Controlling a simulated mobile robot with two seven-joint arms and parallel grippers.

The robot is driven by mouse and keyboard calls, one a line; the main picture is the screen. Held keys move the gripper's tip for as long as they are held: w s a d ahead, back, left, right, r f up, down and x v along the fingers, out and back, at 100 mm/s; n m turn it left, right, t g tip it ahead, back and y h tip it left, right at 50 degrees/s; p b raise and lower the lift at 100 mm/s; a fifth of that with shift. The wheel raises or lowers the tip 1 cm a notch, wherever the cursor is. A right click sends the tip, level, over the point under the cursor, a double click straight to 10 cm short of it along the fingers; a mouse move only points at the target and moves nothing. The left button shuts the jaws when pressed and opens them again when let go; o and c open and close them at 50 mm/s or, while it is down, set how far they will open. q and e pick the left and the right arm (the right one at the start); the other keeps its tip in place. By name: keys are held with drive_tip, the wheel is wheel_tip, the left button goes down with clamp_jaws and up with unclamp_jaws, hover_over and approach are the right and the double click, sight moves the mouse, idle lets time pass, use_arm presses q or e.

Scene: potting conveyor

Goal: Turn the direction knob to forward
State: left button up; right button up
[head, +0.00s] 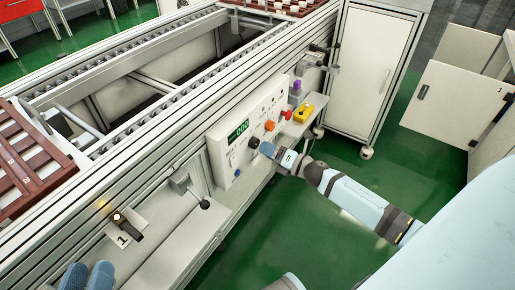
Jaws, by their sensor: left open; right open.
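I cannot read the labels or which way either knob points. My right gripper (266,149) is right at the dark knob, its tips partly covering it; whether they touch it is unclear. It is open.
The panel also has a red button (286,114) and a blue button (237,172). A white cabinet (370,70) stands beyond. Green floor (310,235) is clear below my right arm.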

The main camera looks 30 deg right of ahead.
sight(257, 145)
drive_tip(key=shift+b+x, duration=0.35)
drive_tip(key=shift+x, duration=2)
drive_tip(key=c, duration=0.9)
